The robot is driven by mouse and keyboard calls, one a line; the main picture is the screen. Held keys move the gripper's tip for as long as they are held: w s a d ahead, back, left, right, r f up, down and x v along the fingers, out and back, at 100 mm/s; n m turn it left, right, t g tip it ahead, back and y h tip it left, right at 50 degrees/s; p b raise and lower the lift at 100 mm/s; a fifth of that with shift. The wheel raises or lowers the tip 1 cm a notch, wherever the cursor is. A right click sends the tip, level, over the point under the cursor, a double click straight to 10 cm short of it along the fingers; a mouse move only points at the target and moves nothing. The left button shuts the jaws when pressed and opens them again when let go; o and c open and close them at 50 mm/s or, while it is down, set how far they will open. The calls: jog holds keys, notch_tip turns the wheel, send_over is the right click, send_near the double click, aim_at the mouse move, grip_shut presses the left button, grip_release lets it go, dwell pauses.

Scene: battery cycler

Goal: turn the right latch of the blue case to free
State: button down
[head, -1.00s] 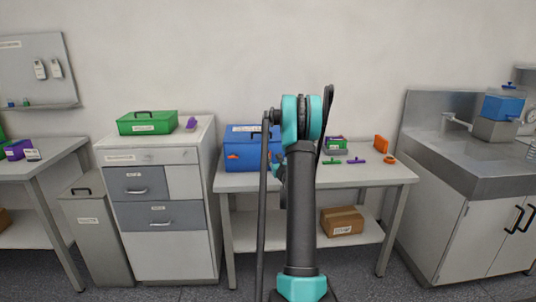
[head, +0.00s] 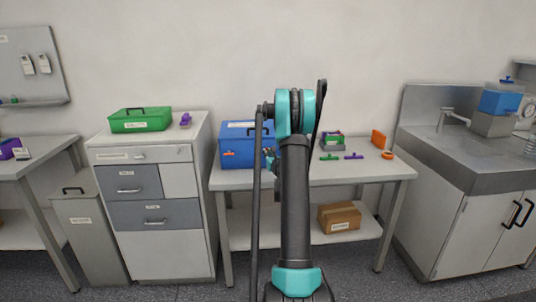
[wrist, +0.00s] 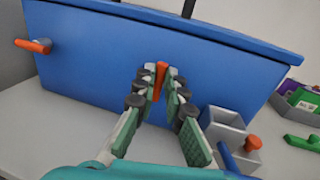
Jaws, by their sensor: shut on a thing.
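The blue case (head: 232,152) stands on the bench; its front face fills much of the wrist view (wrist: 90,70). Its left latch (wrist: 33,46) is an orange lever lying roughly level, also seen in the head view (head: 229,154). The right latch (wrist: 161,73) is an orange lever standing near upright, slightly tilted, between my fingertips. My gripper (wrist: 160,78) is shut on this right latch, with a finger on each side. In the head view my arm hides the right latch and most of my gripper.
A grey open holder (wrist: 225,130) and an orange-topped item (wrist: 252,142) sit close to the right of my fingers.

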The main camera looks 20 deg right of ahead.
jog(key=shift+n, duration=0.3)
jog(key=shift+w+a+f+n+g+h, duration=0.1)
jog(key=shift+a+n+g+h, duration=0.25)
jog(key=shift+n, duration=2.15)
jog(key=shift+w+a+f+n+g+h, duration=0.15)
jog(key=shift+n+g+h, duration=0.45)
jog(key=shift+n, duration=1.9)
jog(key=shift+s+a+f+n+g+h, duration=0.1)
jog(key=shift+a+n+g+h, duration=0.3)
jog(key=shift+n, duration=2.1)
jog(key=shift+d, duration=0.1)
jog(key=c, duration=1.6)
grip_release()
